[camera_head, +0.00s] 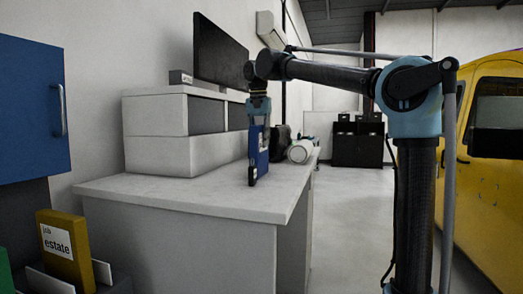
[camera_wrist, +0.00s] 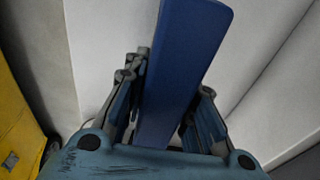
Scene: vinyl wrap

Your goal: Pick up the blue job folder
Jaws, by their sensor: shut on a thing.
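The blue job folder (camera_head: 262,158) is upright in the head view, at the counter's right part. My gripper (camera_head: 253,158) comes down on it from above and is shut on it. In the wrist view the blue folder (camera_wrist: 185,60) runs up between the two fingers of my gripper (camera_wrist: 168,128). The fingertips are partly hidden by the folder and finger links. I cannot tell whether the folder's lower edge touches the counter.
The white counter (camera_head: 180,193) is bare at its front. A white cabinet (camera_head: 155,115) and a dark monitor (camera_head: 220,55) stand at the back. A white roll (camera_head: 300,151) lies beyond the folder. A yellow vehicle (camera_head: 480,180) is at right.

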